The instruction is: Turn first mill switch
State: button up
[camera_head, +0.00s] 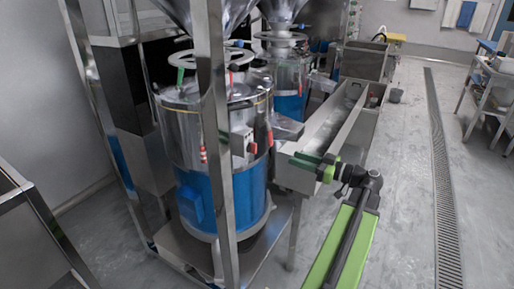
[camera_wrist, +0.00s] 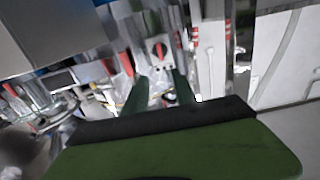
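The first mill (camera_head: 217,135) is a steel drum on a blue base, standing in a steel frame at the centre left of the head view. Its switch (camera_head: 252,147) is a small red knob on a grey box at the drum's right side. In the wrist view the red switch (camera_wrist: 159,49) is on its light plate, beyond and between the two finger tips. My gripper (camera_head: 293,158) is to the right of the switch, apart from it in the head view. In the wrist view my gripper (camera_wrist: 158,80) has its two green fingers apart with nothing between them.
A steel frame post (camera_head: 213,150) stands in front of the mill. A metal trough (camera_head: 325,130) runs behind my gripper. A second mill (camera_head: 289,75) stands farther back. The floor at right is open, with a long drain grate (camera_head: 440,170).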

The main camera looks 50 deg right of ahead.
aim_at(256, 146)
jog(key=x, duration=1.5)
jog(key=shift+w+a+f, duration=0.1)
jog(key=shift+w+a, duration=0.05)
jog(key=shift+a, duration=0.1)
grip_shut()
